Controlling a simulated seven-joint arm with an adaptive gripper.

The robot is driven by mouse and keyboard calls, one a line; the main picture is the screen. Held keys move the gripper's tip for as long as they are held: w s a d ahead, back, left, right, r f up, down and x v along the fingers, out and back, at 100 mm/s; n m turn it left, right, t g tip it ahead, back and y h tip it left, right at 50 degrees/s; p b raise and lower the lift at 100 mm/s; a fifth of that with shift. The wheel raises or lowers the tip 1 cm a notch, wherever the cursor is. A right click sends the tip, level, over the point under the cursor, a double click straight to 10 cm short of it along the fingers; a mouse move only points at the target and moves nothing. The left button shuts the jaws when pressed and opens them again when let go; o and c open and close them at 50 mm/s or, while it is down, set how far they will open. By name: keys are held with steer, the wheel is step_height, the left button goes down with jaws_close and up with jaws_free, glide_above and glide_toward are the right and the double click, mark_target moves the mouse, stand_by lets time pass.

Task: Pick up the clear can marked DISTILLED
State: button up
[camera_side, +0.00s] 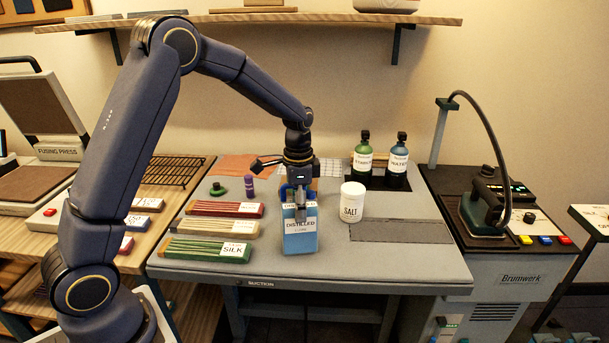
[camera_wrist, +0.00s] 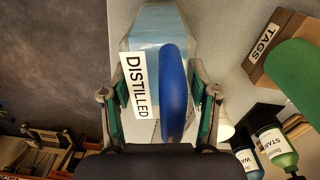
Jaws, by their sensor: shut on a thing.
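The can marked DISTILLED (camera_side: 301,242) is a pale blue, see-through container with a white label, upright at the front middle of the grey table (camera_side: 400,258). My gripper (camera_side: 299,212) is above it, pointing down, and shut on its upper part. In the wrist view the can (camera_wrist: 155,25) lies between the two fingers of my gripper (camera_wrist: 160,112), with its blue top part (camera_wrist: 174,90) between them. The fingers hide part of the can's top in the side view. I cannot tell whether its base touches the table.
A white SALT jar (camera_side: 352,202) stands close on the right. Green (camera_side: 363,158) and blue (camera_side: 398,162) bottles stand behind it. Labelled bundles, including SILK (camera_side: 207,250), lie left. A TAGS box (camera_wrist: 270,55) is near. An iron (camera_side: 487,205) stands far right.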

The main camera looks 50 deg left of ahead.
jaws_close()
steer(key=shift+w+r, duration=0.1)
steer(key=shift+r, duration=0.15)
